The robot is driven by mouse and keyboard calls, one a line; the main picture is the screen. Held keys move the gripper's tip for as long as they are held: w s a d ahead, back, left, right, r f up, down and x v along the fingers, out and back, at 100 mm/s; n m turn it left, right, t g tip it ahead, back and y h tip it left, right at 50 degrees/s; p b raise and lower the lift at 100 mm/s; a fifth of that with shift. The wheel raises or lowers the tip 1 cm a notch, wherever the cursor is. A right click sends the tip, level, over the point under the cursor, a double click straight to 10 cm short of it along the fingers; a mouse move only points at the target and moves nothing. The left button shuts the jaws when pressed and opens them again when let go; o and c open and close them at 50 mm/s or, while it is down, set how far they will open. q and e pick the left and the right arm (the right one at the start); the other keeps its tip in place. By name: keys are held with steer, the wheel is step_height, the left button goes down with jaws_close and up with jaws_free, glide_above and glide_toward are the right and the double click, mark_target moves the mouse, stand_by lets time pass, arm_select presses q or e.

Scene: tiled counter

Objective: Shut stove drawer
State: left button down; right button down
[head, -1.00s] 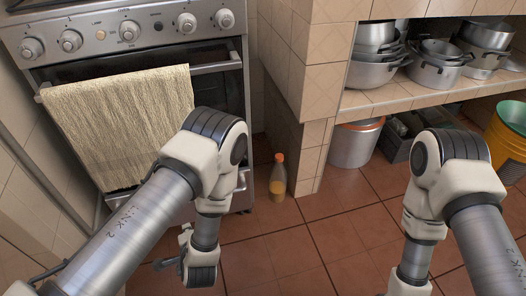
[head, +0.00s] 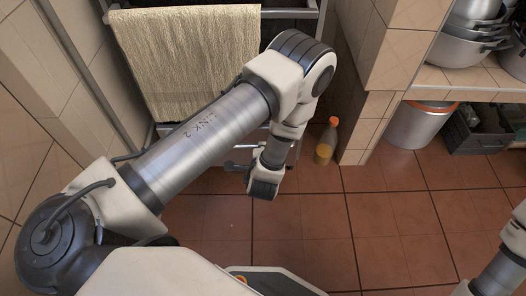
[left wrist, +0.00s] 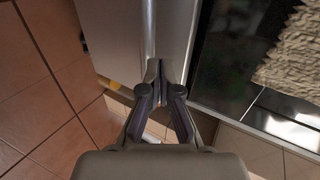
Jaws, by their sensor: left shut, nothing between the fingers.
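The stove drawer is the silver panel low on the stove front (head: 205,152). In the head view my left forearm covers much of it. In the left wrist view a silver panel (left wrist: 112,35) with a bright strip lies between the floor and the black oven glass; how far the drawer stands out I cannot tell. My left gripper (head: 232,167) is low in front of the stove, shut and empty. In the left wrist view its fingertips (left wrist: 158,68) overlap the silver panel; contact is unclear. Only part of my right arm shows, at the lower right; its gripper is out of view.
A beige towel (head: 185,60) hangs over the oven door. A bottle with an orange cap (head: 328,142) stands on the floor beside the tiled pillar (head: 372,95). A pot (head: 421,125) and a dark crate (head: 480,135) sit under the shelf. Floor tiles (head: 390,225) are clear to the right.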

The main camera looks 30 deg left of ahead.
arm_select(q)
steer(key=w+a, duration=0.1)
steer(key=w+b, duration=0.1)
steer(key=w, duration=0.1)
steer(key=w+a, duration=0.1)
steer(key=shift+w+a+f, duration=0.25)
steer(key=shift+a+f, duration=0.05)
steer(key=shift+a, duration=0.05)
steer(key=w+a, duration=0.1)
steer(key=w, duration=0.1)
steer(key=w+a, duration=0.1)
steer(key=shift+w+a+b, duration=0.2)
steer(key=shift+w+b, duration=0.15)
steer(key=shift+w+r, duration=0.15)
